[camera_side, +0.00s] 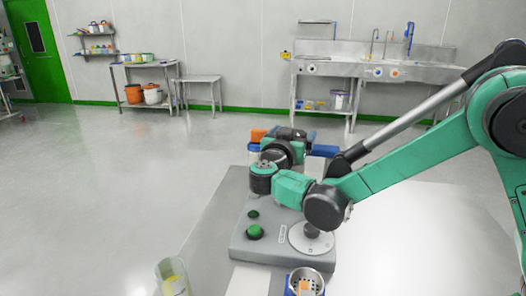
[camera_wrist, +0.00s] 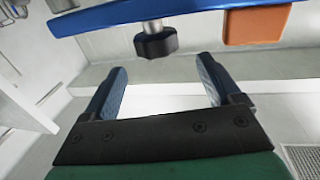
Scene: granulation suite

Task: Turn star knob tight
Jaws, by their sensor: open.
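The black star knob (camera_wrist: 156,42) is in the upper middle of the wrist view. It sits on a short metal stem below a blue bar (camera_wrist: 95,17). My gripper (camera_wrist: 160,66) is open, with its two blue fingers apart and nothing between them. In the wrist picture the knob appears just beyond the fingertips, roughly centred between them, and I see no contact. In the side view the end of my arm is over the grey machine (camera_side: 300,258), and I cannot make out the knob or the fingers there.
An orange block (camera_wrist: 256,25) is beside the blue bar, right of the knob. The grey machine carries a green button (camera_side: 254,232) and a round metal disc (camera_side: 311,238). Sinks and a shelf line the far wall.

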